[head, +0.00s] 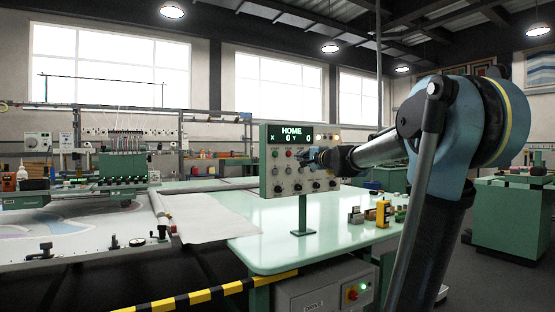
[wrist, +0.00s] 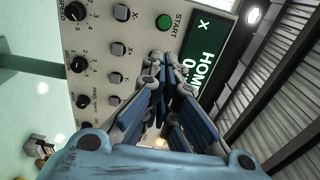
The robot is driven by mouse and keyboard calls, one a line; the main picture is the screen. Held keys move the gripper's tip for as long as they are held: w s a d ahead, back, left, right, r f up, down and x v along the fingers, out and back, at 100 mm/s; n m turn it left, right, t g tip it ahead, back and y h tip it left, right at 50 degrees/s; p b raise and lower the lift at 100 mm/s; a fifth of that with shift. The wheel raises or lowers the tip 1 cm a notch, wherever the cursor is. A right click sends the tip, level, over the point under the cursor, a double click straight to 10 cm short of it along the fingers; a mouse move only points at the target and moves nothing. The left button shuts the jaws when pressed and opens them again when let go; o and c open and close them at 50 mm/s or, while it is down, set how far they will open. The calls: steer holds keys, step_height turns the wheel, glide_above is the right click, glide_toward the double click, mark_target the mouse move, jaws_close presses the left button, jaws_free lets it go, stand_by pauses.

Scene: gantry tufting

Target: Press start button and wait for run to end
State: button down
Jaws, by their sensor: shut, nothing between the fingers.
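The control panel (head: 264,175) stands on a post on the pale green table. Its display (head: 291,137) reads HOME, X 0, Y 0. The green start button (wrist: 163,21), labelled START, shows clearly in the wrist view; in the head view it is small at the panel's left (head: 276,154). My gripper (head: 304,156) is in front of the panel, right of the start button in the head view. In the wrist view my gripper (wrist: 171,70) is shut and empty, its fingers covering part of the panel below the display. I cannot tell whether it touches the panel.
Black knobs (wrist: 79,66) and grey buttons (wrist: 119,47) lie on the panel near the start button. A yellow item (head: 383,212) and small boxes stand on the table. The tufting gantry head (head: 123,165) is at left. A striped barrier (head: 200,297) runs in front.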

steer(key=a, duration=0.1)
glide_toward(275, 154)
steer(key=w+a, duration=0.2)
steer(key=w, duration=0.5)
stand_by(0.6)
